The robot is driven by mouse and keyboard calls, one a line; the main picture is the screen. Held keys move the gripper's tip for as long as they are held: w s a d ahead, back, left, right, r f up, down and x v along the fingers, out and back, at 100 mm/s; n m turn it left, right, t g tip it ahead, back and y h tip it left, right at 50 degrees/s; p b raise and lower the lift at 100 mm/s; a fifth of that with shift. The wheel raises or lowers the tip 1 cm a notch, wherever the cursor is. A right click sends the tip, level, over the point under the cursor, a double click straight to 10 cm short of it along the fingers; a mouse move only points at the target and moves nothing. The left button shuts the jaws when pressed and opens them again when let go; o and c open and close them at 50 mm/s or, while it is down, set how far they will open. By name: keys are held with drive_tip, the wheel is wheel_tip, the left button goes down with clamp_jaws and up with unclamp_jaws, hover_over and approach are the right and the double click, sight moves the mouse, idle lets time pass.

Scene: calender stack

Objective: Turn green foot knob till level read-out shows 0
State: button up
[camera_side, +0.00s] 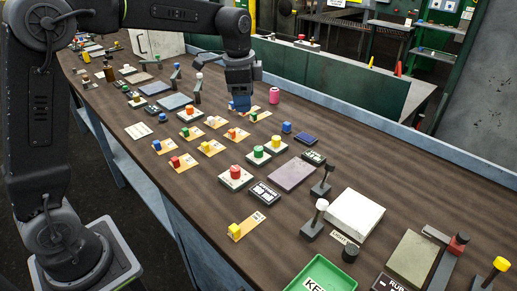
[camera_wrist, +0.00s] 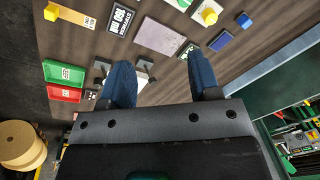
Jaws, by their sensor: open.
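A round green knob (camera_side: 258,151) sits on a pale base near the middle of the bench in the side view, close to a yellow knob (camera_side: 276,142). I cannot tell for certain that it is the foot knob. A small dark box with a greenish face (camera_side: 314,157) stands to its right and may be the level read-out; its figures are too small to read. My gripper (camera_side: 240,104) hangs behind the green knob, apart from it, its blue fingers pointing down. In the wrist view my gripper (camera_wrist: 160,62) is open, with nothing between its fingers.
Several coloured knobs on tan plates, such as a red one (camera_side: 175,162), crowd the bench around my gripper. A pink cylinder (camera_side: 274,95) stands to its right. A black lettered plate (camera_side: 264,193), upright levers (camera_side: 313,221) and a green tray (camera_side: 322,277) are nearer the front.

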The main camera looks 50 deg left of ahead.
sight(258, 148)
drive_tip(key=w+a+f+m+g, duration=0.1)
drive_tip(key=w+a+f+m, duration=0.15)
drive_tip(key=w+f, duration=0.45)
drive_tip(key=shift+m, duration=0.35)
wheel_tip(258, 148, down, 14)
drive_tip(key=shift+w+r, duration=0.1)
drive_tip(key=c, duration=0.9)
